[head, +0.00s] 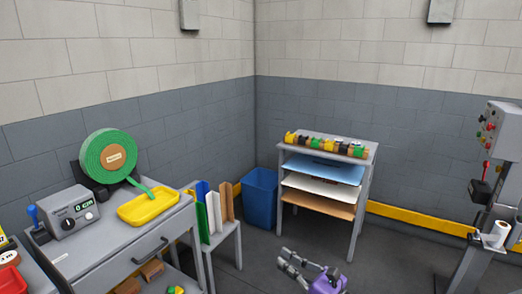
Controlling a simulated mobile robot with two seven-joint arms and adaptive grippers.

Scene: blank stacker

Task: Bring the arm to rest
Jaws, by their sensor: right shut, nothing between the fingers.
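My right gripper (283,258) shows low in the head view, right of centre, at the end of a purple wrist (328,282). Its grey fingers point to the left, over the dark floor. It is shut and holds nothing. It is in front of the grey shelf rack and touches nothing that I can see. Most of the right arm is cut off by the bottom edge. My left gripper is not in view.
A shelf rack (368,170) with coloured boards and a row of small rolls stands behind the gripper. A blue bin (260,198) is beside it. A grey workbench (120,245) with a yellow tray (146,206) and green roll (100,158) is left. A machine (497,165) stands right.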

